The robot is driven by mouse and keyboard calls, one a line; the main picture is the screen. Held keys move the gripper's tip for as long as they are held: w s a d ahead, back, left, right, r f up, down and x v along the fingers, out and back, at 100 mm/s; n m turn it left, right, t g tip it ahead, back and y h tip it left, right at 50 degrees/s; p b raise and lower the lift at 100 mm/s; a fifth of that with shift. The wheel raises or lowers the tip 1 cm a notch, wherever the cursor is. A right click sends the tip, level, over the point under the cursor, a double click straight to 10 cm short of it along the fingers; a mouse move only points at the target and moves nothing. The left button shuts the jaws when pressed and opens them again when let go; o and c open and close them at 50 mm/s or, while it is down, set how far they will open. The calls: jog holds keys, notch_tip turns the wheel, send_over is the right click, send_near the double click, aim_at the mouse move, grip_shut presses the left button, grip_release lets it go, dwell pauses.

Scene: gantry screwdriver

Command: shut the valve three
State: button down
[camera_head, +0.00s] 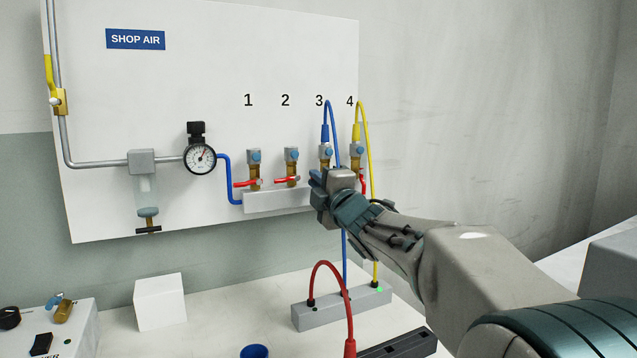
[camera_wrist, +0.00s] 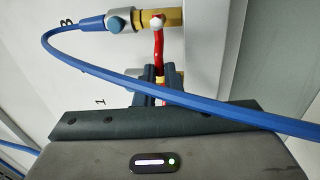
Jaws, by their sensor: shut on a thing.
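Valve three (camera_head: 325,153) is on the white panel under the number 3, with a blue hose looping from its top. My gripper (camera_head: 335,182) covers its lower part and handle in the head view. In the wrist view, the brass-and-grey valve body (camera_wrist: 175,17) lies across the top. Its red handle (camera_wrist: 158,48) stands about crosswise to the body there and runs down between my dark fingers (camera_wrist: 155,78). My gripper is shut on this handle. The blue hose (camera_wrist: 130,85) crosses in front of the fingers in that view.
Valves one (camera_head: 254,160) and two (camera_head: 291,157) have red handles pointing sideways. Valve four (camera_head: 357,152), with a yellow hose (camera_head: 369,130), is close on the right, partly hidden by my gripper. A grey block (camera_head: 320,313) with hoses stands on the bench below.

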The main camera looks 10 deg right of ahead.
jog(key=c, duration=1.5)
grip_release()
jog(key=p+v, duration=0.1)
jog(key=v, duration=1.2)
jog(key=shift+s+d+f+p, duration=0.1)
jog(key=shift+s+d+p, duration=0.05)
jog(key=shift+s+p, duration=0.25)
jog(key=s+d+r+m+g+h+p, duration=0.3)
jog(key=s+d+m+g+h+p, duration=0.25)
jog(key=m+p, duration=0.95)
jog(key=s+a+m+g+p, duration=0.1)
jog(key=s+m+g+p, duration=0.1)
jog(key=s+p, duration=0.3)
jog(key=s+a+m+g+p, duration=0.2)
jog(key=s+g+p, duration=0.3)
jog(key=p, duration=0.2)
jog(key=s+a+r+m+g+p, duration=0.1)
jog(key=s+a+m+g+p, duration=0.1)
jog(key=s+g+p, duration=0.2)
jog(key=shift+s+r+m+h+p, duration=0.15)
jog(key=shift+s+m+h+p, duration=0.2)
jog(key=shift+s+p, duration=0.75)
